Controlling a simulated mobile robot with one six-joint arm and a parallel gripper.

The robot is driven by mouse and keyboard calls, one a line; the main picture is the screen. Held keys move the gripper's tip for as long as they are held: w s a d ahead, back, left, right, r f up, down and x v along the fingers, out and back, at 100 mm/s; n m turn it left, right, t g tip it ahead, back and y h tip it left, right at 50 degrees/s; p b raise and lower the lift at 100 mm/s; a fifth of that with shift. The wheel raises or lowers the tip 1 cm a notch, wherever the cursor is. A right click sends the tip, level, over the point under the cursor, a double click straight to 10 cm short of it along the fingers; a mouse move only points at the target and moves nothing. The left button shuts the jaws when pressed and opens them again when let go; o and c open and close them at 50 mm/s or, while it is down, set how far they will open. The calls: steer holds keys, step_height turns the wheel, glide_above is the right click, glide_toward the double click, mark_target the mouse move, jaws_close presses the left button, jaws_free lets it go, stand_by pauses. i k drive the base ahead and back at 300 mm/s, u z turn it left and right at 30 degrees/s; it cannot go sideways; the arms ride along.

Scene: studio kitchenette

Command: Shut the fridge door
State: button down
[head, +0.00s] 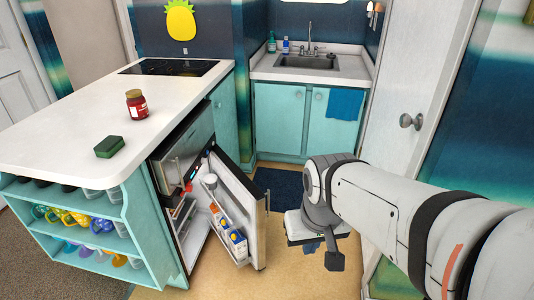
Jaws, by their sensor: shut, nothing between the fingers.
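The small fridge (189,222) is built in under the white counter on the left. Its door (238,205) stands wide open, swung out to the right over the floor. The inner side of the door faces left and its shelves hold cartons and bottles (229,233). My gripper (312,246) hangs low to the right of the door, pointing down, with a gap between them in the picture. It is shut and empty; its fingers are small and partly hidden by the wrist.
A red-labelled jar (137,105) and a green sponge (109,147) sit on the counter (70,120). A shelf with mugs (75,218) is at left. A dark mat (279,190) lies before the sink cabinet (280,118). A white door (410,95) stands at right.

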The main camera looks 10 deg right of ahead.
mark_target(242, 201)
steer(key=z, duration=0.05)
steer(key=i, duration=1.6)
steer(key=u, duration=0.3)
steer(key=k, duration=0.4)
steer(key=u, duration=0.3)
steer(key=i, duration=0.45)
steer(key=z, duration=0.05)
